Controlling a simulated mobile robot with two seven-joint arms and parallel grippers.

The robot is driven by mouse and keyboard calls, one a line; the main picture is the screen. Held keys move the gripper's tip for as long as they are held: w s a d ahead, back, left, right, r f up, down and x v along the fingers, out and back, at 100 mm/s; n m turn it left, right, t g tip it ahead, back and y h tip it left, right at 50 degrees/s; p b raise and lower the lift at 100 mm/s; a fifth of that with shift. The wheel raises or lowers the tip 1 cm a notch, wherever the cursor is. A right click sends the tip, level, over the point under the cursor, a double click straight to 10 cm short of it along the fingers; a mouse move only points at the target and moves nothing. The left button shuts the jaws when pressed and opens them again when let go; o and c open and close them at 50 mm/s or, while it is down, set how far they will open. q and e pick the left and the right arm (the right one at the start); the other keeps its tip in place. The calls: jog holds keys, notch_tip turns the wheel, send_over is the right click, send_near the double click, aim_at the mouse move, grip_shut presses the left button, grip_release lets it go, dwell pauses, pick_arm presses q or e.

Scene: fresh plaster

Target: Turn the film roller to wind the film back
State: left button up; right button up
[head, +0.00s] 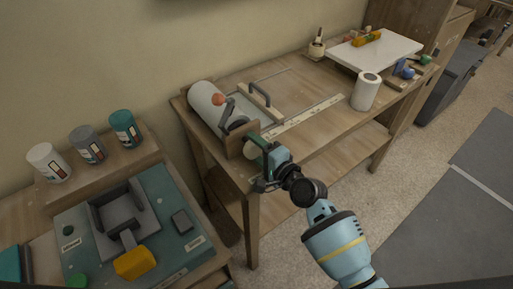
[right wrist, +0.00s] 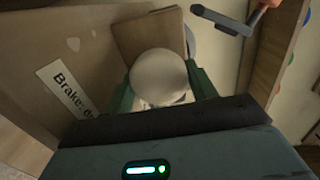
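The white film roller (head: 203,98) lies on a wooden stand at the left end of the workbench. A grey crank with an orange knob (head: 218,99) is at its end; the crank arm (right wrist: 222,20) also shows at the top of the right wrist view. A pale round knob (head: 250,149) sticks out from the stand's end panel. My right gripper (head: 259,158) is at this knob. In the right wrist view its green fingers stand either side of the knob (right wrist: 159,76); whether they press on it I cannot tell. My left gripper is out of view.
A partly hidden label reading "Brake" (right wrist: 66,93) is on the wooden panel beside the knob. A white canister (head: 366,92) and a white board (head: 375,50) stand farther right on the bench.

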jog(key=o, duration=0.4)
jog(key=shift+v, duration=3.95)
